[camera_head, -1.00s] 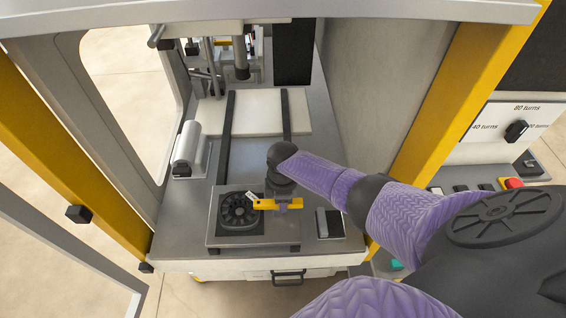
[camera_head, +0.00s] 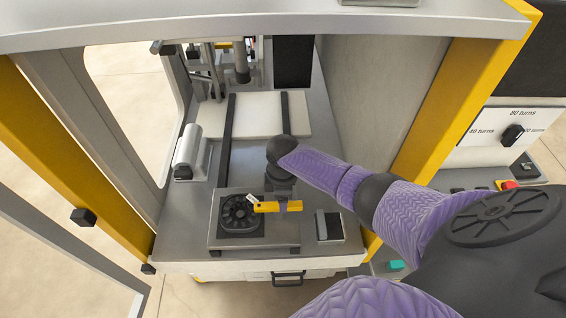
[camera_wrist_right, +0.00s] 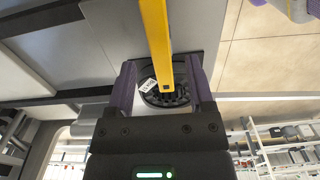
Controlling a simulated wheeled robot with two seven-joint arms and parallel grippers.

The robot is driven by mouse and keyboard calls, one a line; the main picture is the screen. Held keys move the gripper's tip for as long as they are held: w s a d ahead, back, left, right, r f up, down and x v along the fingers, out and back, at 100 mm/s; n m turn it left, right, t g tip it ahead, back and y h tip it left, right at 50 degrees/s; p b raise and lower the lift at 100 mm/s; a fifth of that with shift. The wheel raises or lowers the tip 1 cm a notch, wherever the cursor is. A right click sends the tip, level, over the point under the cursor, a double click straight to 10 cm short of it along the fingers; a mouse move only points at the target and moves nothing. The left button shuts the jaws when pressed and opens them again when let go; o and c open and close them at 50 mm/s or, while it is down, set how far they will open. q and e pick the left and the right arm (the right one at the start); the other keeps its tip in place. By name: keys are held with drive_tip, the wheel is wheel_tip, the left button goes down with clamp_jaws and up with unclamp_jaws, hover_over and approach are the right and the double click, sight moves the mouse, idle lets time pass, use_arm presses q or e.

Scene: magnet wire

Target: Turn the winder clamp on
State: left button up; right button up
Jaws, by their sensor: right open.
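The yellow clamp bar (camera_head: 270,207) lies across the right part of a round black slotted part (camera_head: 237,212) on a grey plate (camera_head: 257,234) at the winder's front. A small white label sits at the bar's left end. My right gripper (camera_head: 288,205) is at the bar's right part, pointing down. In the right wrist view the yellow bar (camera_wrist_right: 157,40) runs between the two purple fingers of my right gripper (camera_wrist_right: 162,85), with gaps on both sides. The gripper is open. The black part (camera_wrist_right: 165,92) shows behind the bar's end. My left gripper is not in view.
A small dark-topped block (camera_head: 330,226) stands right of the plate. A metal cylinder (camera_head: 188,146) lies at the left, and two dark rails (camera_head: 228,140) run back. Yellow posts and a grey wall bound the cell. A panel with a turns dial (camera_head: 513,134) is at the right.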

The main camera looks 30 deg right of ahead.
wheel_tip(320, 180, up, 7)
drive_tip(key=p, duration=0.1)
drive_tip(key=shift+f, duration=0.2)
